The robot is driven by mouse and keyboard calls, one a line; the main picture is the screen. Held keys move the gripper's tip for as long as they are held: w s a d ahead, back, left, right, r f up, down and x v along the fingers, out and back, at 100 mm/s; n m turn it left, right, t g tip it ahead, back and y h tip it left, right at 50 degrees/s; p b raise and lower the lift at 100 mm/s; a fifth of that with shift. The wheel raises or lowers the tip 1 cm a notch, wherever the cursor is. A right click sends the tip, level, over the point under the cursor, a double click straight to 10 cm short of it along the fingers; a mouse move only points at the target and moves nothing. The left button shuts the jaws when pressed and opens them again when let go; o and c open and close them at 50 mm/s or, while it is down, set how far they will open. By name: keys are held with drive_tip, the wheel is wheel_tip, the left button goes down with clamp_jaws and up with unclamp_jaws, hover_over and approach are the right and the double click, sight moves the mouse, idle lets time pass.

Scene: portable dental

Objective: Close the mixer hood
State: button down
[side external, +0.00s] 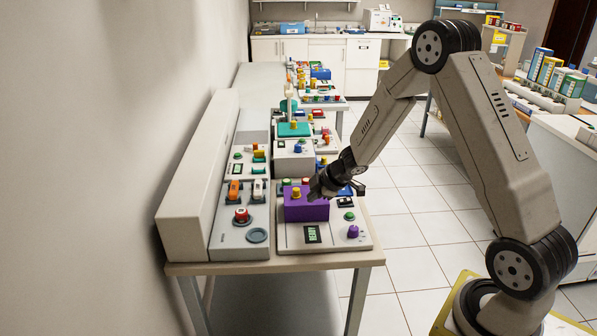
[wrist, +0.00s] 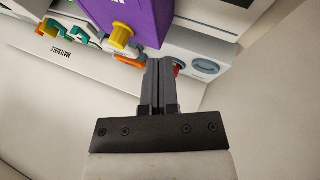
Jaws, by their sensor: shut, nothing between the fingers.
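The mixer hood appears to be the purple box (side external: 307,211) with a yellow knob (side external: 296,193), on a light grey unit near the front of the bench. It looks roughly level there; I cannot tell whether it is fully down. My gripper (side external: 316,191) is beside the hood's upper right, partly overlapping it in the side view. In the wrist view my gripper (wrist: 158,66) has its fingers together and empty, just below the purple hood (wrist: 148,18) and its yellow knob (wrist: 121,36). Whether the fingers touch the hood is unclear.
The unit's front carries a READY display (side external: 312,235), a purple knob (side external: 353,231) and a green button (side external: 349,216). A grey panel with a red button (side external: 241,215) stands on the left. A teal-topped unit (side external: 294,129) is behind. The floor (side external: 415,235) right of the bench is clear.

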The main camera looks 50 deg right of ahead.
drive_tip(key=v, duration=0.7)
drive_tip(key=shift+a, duration=0.15)
drive_tip(key=s+a+r+m+g+h, duration=0.1)
drive_tip(key=s+a+m+g, duration=0.3)
drive_tip(key=s+a+m, duration=0.6)
drive_tip(key=s+a, duration=0.4)
drive_tip(key=s, duration=0.2)
drive_tip(key=shift+r+m+g, duration=0.35)
drive_tip(key=shift+m+g, duration=0.05)
drive_tip(key=shift+w, duration=0.2)
idle(0.4)
